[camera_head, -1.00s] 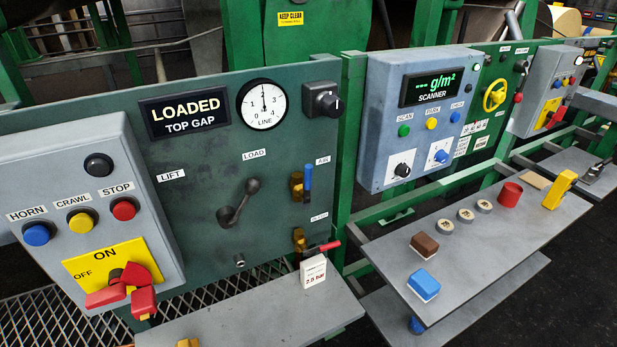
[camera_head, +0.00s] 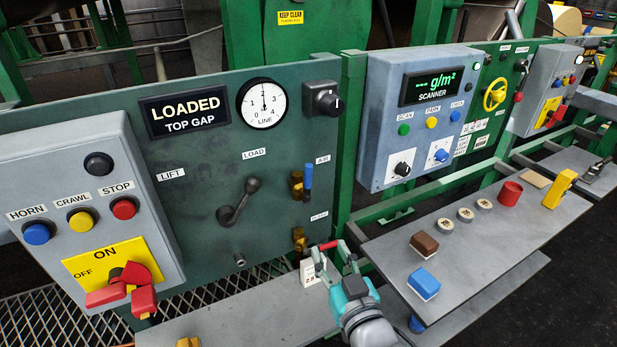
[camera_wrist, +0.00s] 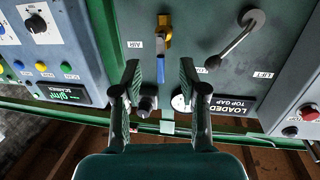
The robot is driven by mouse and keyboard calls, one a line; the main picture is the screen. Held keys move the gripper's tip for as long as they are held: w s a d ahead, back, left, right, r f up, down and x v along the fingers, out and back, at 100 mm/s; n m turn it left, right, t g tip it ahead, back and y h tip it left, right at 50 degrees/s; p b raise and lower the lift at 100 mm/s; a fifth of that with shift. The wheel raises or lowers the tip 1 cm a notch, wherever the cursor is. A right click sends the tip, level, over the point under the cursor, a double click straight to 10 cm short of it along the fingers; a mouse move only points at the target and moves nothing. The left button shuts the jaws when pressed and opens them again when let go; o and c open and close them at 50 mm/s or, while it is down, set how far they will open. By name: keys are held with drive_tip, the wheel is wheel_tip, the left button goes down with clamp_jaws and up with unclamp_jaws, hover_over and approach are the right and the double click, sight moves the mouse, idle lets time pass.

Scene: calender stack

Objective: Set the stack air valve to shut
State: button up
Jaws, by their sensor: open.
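The air valve has a brass body (camera_head: 297,184) and a blue lever (camera_head: 309,178) pointing straight up, beside the AIR label on the green panel. In the wrist view, which is turned over, the blue lever (camera_wrist: 160,62) hangs down from the brass body (camera_wrist: 163,32). My gripper (camera_head: 332,260) is at the lower right of the panel in the head view, below the air valve. Its fingers (camera_wrist: 158,76) are open and empty. In the wrist view the lever shows between them, and no contact is seen.
A red-handled valve (camera_head: 300,238) sits under the air valve, its handle partly overlapped by my gripper. A white block (camera_head: 310,270) stands on the shelf behind my gripper. A black knob (camera_head: 324,100) and a load lever (camera_head: 238,200) stick out nearby.

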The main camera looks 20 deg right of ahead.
approach(309, 178)
drive_tip(key=shift+m+t, duration=0.3)
drive_tip(key=w, duration=1)
drive_tip(key=shift+w+d+f, duration=0.2)
drive_tip(key=shift+w, duration=0.15)
clamp_jaws()
